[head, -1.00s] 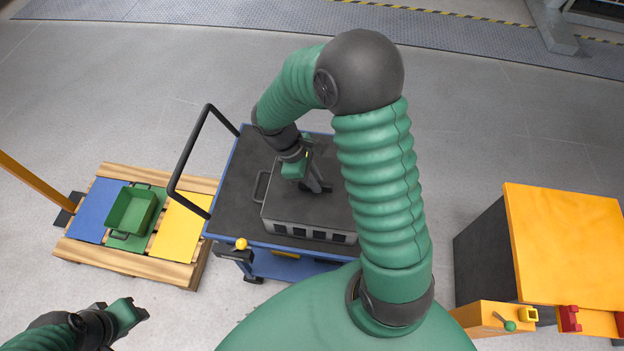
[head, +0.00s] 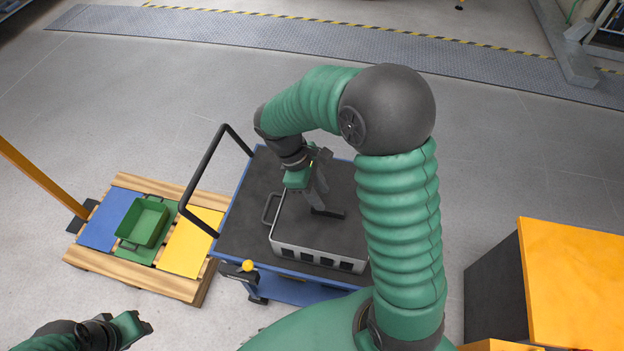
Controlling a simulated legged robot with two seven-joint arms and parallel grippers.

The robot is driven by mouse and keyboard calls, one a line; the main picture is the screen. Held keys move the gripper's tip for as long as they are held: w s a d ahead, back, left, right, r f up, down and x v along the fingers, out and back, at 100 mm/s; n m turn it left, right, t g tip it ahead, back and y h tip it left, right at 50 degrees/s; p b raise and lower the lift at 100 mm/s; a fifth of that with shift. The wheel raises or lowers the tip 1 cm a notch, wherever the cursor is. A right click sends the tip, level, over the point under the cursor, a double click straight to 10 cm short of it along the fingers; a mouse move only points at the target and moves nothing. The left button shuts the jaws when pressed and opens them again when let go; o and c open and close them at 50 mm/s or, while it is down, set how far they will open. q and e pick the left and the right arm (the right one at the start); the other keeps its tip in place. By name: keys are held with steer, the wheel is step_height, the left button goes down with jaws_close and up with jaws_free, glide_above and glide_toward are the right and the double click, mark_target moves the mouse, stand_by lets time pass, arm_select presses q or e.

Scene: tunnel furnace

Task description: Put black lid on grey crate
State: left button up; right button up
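The grey crate (head: 300,254) stands on the dark top of a blue-framed cart. Slots run along its near side and a handle sticks out at its left. The black lid (head: 290,225) lies over the crate's top and looks roughly level. A dark handle bar (head: 331,213) shows on the lid. My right gripper (head: 321,193) points down over the lid, close to the bar's left end. Whether its fingers touch or hold the bar is unclear. My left gripper (head: 146,325) is at the lower left, away from the cart, with nothing seen in it.
The cart (head: 235,228) has a black push handle (head: 200,172) at its left. A wooden pallet (head: 128,268) with coloured panels and a green bin (head: 143,223) stands further left. An orange-topped cabinet (head: 575,285) is at the right. The floor behind the cart is clear.

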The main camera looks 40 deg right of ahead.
steer(key=a+v, duration=0.1)
steer(key=v, duration=0.5)
steer(key=shift+s+a+f+m+t+y, duration=0.45)
steer(key=shift+s+a+f+m+t, duration=0.45)
steer(key=shift+a+m, duration=0.45)
steer(key=shift+s+a+f+m+t+y, duration=0.5)
steer(key=shift+s+a+f+m+t, duration=0.2)
steer(key=shift+a+f+m+t, duration=0.5)
steer(key=shift+s+a+f+m+t+y, duration=0.45)
steer(key=shift+s+a+f+m+t, duration=0.4)
steer(key=shift+a+m, duration=0.6)
steer(key=shift+f, duration=0.1)
steer(key=shift+s, duration=0.1)
